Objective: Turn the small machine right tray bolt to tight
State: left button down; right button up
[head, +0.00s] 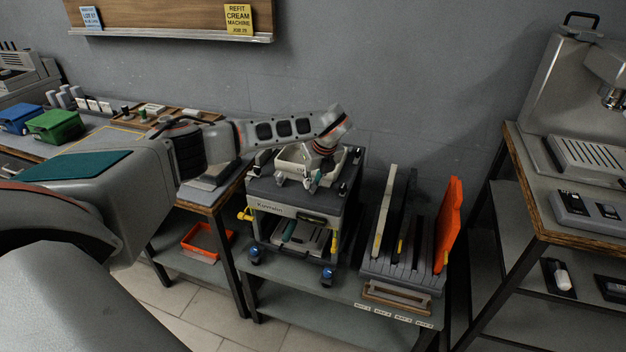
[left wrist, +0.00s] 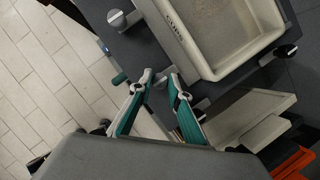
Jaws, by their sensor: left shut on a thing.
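The small machine (head: 275,209) stands on the grey table in the head view, with a pale tray (head: 291,164) on its top. The tray (left wrist: 232,35) fills the upper right of the left wrist view. My left gripper (head: 314,181) reaches down at the tray's front edge. In the left wrist view my left gripper's (left wrist: 160,74) teal-backed fingers close around a small grey bolt (left wrist: 161,82) just outside the tray rim. The fingers hide part of the bolt, and I cannot tell its turn. My right gripper is not in view.
A rack (head: 403,270) with upright panels, one orange (head: 449,222), stands right of the machine. A bench with a green bin (head: 55,126) is at left. A large steel machine (head: 580,110) stands at right. A wall is close behind.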

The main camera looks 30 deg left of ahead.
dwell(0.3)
pick_arm(q)
jog(key=c, duration=1.9)
grip_release()
jog(key=shift+r, duration=0.1)
jog(key=shift+d+r, duration=0.15)
jog(key=shift+r, duration=0.15)
jog(key=v, duration=1.1)
jog(key=shift+s, duration=0.1)
